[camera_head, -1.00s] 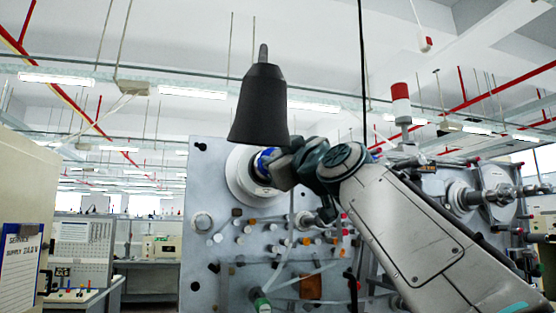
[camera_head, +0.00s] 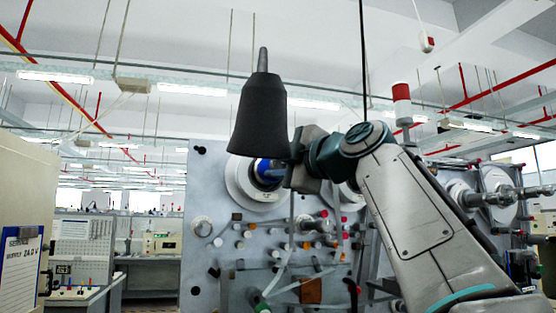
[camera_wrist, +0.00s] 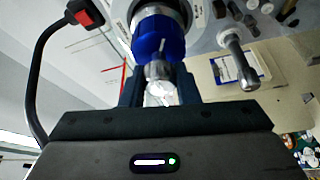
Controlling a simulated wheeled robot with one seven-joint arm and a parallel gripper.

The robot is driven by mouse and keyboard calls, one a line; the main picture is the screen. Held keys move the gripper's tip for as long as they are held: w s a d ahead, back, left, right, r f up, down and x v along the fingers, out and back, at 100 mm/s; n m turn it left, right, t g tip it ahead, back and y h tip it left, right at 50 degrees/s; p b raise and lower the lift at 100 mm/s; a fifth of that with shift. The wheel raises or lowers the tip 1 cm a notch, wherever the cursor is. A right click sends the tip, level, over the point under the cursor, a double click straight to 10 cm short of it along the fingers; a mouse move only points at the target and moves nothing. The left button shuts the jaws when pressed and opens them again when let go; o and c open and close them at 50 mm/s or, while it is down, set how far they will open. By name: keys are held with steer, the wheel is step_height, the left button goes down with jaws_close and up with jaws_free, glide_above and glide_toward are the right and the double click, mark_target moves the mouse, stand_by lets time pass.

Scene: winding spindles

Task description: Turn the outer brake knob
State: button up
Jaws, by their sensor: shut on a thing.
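A blue knob (camera_head: 268,172) sits at the front of a round pale hub on the grey machine panel. In the wrist view the blue knob (camera_wrist: 158,38) is straight ahead, with a light mark on it and a silver shaft end (camera_wrist: 160,72) nearer the camera. My gripper (camera_head: 285,172) is at the knob from the right, and its body hides part of it. The exact contact is hard to see.
The grey panel (camera_head: 205,255) carries several small pegs and rollers. A metal rod (camera_wrist: 237,62) sticks out right of the knob in the wrist view. Another spindle (camera_head: 490,195) is at the right.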

steer(key=shift+n, duration=0.3)
steer(key=o, duration=1)
steer(key=shift+c, duration=0.2)
steer(key=b+v, duration=0.3)
steer(key=v, duration=1)
steer(key=shift+s+d, duration=0.25)
steer(key=shift+s, duration=0.05)
steer(key=shift+r, duration=0.1)
